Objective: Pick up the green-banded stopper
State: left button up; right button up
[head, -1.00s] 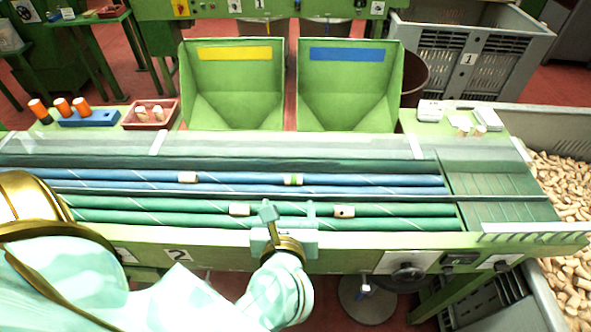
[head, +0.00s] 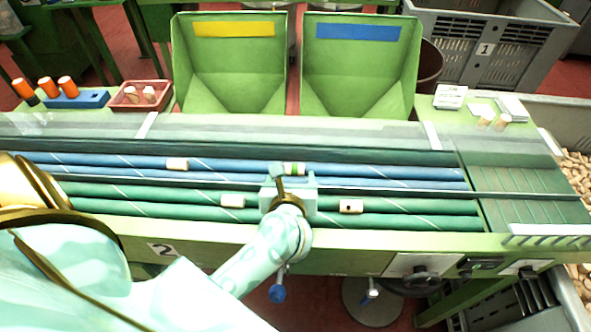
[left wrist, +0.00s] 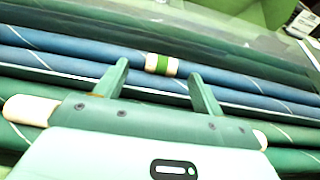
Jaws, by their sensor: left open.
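The green-banded stopper (head: 292,168) is a pale cork with a green band, lying on the blue rollers (head: 400,173). It also shows in the left wrist view (left wrist: 161,64), lying lengthwise along the rollers. My left gripper (head: 295,175) is over the rollers just on the near side of it. In the left wrist view its two fingers (left wrist: 159,72) are apart, with the stopper beyond the gap between the tips and nothing between them. In the head view the gripper hides a little of the stopper's near side. My right gripper is not in view.
Another cork (head: 177,164) lies on the blue rollers to the left. Two more, a plain one (head: 232,201) and a dark-spotted one (head: 351,206), lie on the green rollers. Behind stand chutes with yellow (head: 234,29) and blue (head: 358,32) labels. A clear guard (head: 300,130) runs along the back.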

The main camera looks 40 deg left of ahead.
aim_at(295, 166)
pick_arm(q)
jog(key=b+x, duration=0.1)
jog(key=x, duration=0.4)
jog(key=shift+w, duration=0.4)
jog(key=shift+d, duration=0.1)
jog(key=c, duration=1)
